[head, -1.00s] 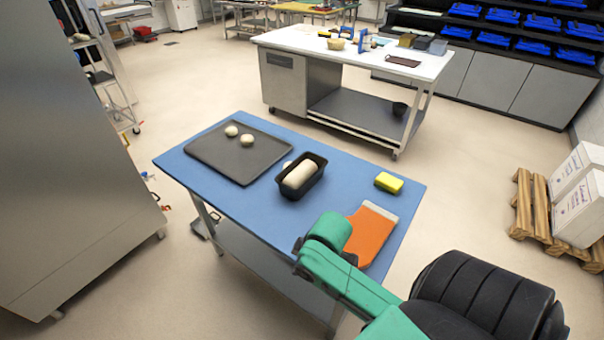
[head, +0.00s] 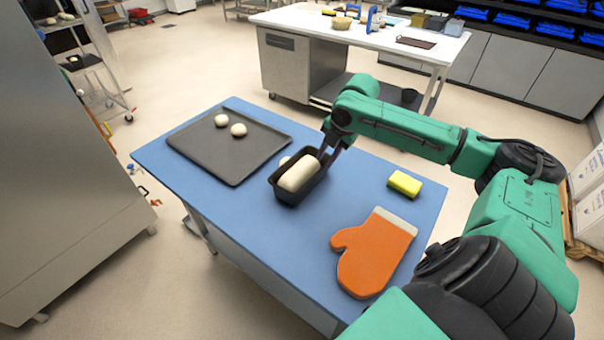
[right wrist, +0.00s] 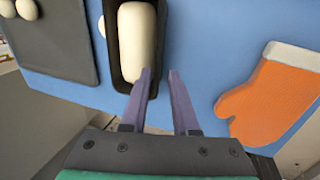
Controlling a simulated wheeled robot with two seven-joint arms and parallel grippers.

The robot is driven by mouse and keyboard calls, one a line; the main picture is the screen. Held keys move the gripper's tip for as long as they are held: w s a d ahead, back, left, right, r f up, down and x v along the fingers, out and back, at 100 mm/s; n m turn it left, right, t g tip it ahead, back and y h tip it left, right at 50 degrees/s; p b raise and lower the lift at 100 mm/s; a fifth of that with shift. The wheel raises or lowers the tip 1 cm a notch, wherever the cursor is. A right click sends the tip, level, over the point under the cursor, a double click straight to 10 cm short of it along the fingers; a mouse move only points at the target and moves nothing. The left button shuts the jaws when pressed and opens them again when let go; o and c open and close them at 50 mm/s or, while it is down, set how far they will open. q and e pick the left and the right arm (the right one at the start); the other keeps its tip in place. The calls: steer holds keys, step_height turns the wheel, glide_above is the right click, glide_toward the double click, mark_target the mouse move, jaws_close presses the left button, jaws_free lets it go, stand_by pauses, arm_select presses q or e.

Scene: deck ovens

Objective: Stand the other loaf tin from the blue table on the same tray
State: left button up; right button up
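A black loaf tin (head: 284,193) with a pale loaf of dough (head: 299,174) in it stands upright on the blue table (head: 215,215). My right gripper (head: 327,150) is at the tin's right rim. In the right wrist view, its two fingers (right wrist: 160,74) are apart, one over the tin (right wrist: 123,70) and the other just outside its wall. I cannot tell whether either finger touches the wall. My left gripper is out of view.
A dark flat tray (head: 215,160) with two dough balls lies left of the tin; another pale ball (head: 284,160) is partly hidden behind the tin. A yellow sponge (head: 404,183) and orange oven mitt (head: 368,255) lie to the right. A rack (head: 100,95) stands at far left.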

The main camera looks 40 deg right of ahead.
mark_target(316, 176)
steer(key=p+x, duration=0.1)
steer(key=x, duration=0.3)
steer(key=p+x, duration=0.1)
steer(key=x, duration=0.4)
steer(key=shift+w+f, duration=0.2)
steer(key=shift+w, duration=0.1)
steer(key=shift+a+f, duration=0.1)
steer(key=shift+f, duration=0.15)
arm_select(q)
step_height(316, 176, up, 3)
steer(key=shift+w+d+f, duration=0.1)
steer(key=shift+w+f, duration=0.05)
arm_select(e)
steer(key=shift+f, duration=0.1)
steer(key=shift+f, duration=0.1)
jaws_close()
stand_by(0.4)
